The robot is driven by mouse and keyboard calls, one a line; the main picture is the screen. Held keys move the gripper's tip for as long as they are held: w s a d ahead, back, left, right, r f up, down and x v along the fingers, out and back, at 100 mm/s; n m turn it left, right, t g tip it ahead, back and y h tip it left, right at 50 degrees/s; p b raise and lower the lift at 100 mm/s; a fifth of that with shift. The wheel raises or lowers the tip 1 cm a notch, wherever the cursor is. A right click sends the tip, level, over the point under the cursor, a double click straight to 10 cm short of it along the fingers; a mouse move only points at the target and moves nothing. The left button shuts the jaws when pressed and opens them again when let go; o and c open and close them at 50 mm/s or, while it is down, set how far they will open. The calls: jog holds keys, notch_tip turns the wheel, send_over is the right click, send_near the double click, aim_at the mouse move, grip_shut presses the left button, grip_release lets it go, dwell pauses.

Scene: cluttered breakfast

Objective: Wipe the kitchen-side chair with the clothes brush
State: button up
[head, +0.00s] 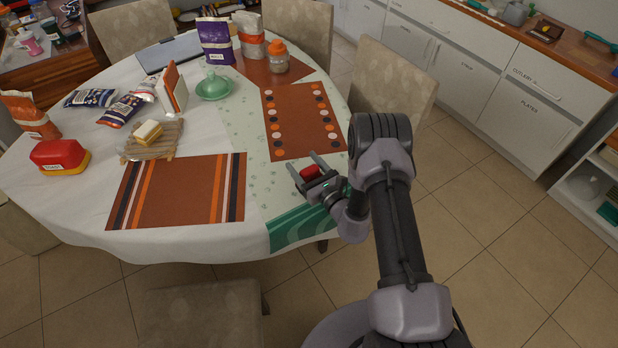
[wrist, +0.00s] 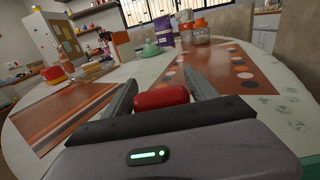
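My gripper (head: 307,167) is over the right edge of the table, its two fingers pointing toward the mats. A small rounded red object (wrist: 161,98) sits between the fingers, filling the gap near their base. It also shows in the head view (head: 311,172). It may be the clothes brush; no bristles show, and its underside is hidden. The beige chair nearest the kitchen counter (head: 393,80) stands at the table's right side, beyond my gripper. Its backrest shows; its seat is mostly hidden.
The table (head: 75,205) holds brown mats (head: 178,190), a green lidded bowl (head: 214,86), a jar (head: 278,58), bags and a butter board. Other chairs (head: 205,310) surround it. Tiled floor (head: 500,200) is clear between the table and the white cabinets (head: 525,95).

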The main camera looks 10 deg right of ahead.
jog(key=c, duration=0.9)
jog(key=shift+r+p, duration=1.75)
jog(key=shift+r, duration=0.8)
jog(key=shift+c, duration=0.2)
